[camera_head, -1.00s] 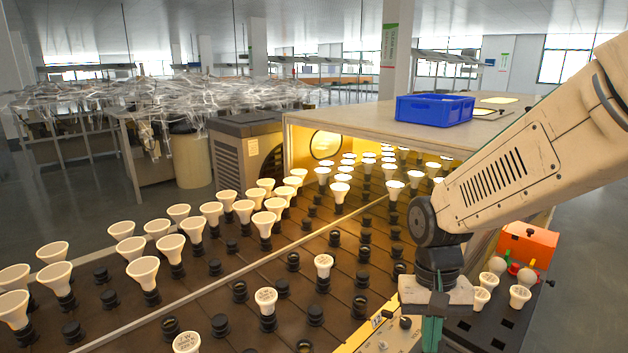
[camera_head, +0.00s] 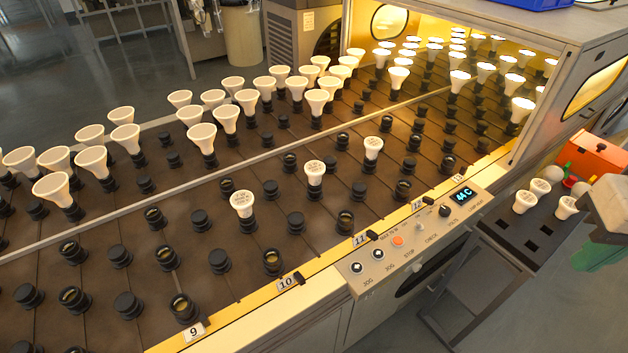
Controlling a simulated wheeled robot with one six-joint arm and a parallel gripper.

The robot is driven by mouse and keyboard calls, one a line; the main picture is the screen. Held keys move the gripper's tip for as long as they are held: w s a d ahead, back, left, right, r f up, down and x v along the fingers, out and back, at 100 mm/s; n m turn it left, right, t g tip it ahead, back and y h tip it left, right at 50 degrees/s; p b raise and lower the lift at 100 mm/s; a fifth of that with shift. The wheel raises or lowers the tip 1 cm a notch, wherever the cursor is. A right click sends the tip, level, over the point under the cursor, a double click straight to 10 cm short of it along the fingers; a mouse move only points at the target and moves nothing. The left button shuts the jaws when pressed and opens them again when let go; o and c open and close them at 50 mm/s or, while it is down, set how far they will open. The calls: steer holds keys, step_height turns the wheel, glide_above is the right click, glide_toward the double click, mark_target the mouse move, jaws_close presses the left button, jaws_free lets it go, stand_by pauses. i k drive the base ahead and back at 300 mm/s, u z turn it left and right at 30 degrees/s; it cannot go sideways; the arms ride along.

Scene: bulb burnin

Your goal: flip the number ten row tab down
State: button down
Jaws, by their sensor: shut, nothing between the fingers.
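The number ten row tab (camera_head: 299,279) is a small black piece on the yellow front rail, just right of the white label "10" (camera_head: 286,283). It seems to stick up from the rail, though it is too small to be sure of its angle. My gripper (camera_head: 598,257) is partly in view at the right edge, with green fingers below a beige body. It is shut and empty, far to the right of the tab and touching nothing that I can see.
Similar black tabs stand by labels 11 (camera_head: 373,236) and 12 (camera_head: 429,201). A control panel (camera_head: 415,240) with knobs and a "44 C" display sits right of the tab. A socket bed (camera_head: 330,215) with bulbs lies behind. A black bulb tray (camera_head: 520,232) and orange box (camera_head: 594,158) are at right.

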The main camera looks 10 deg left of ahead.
mark_target(288, 281)
steer(key=u, duration=0.55)
steer(key=k, duration=1.25)
steer(key=u, duration=0.4)
steer(key=i, duration=0.75)
steer(key=z, duration=0.1)
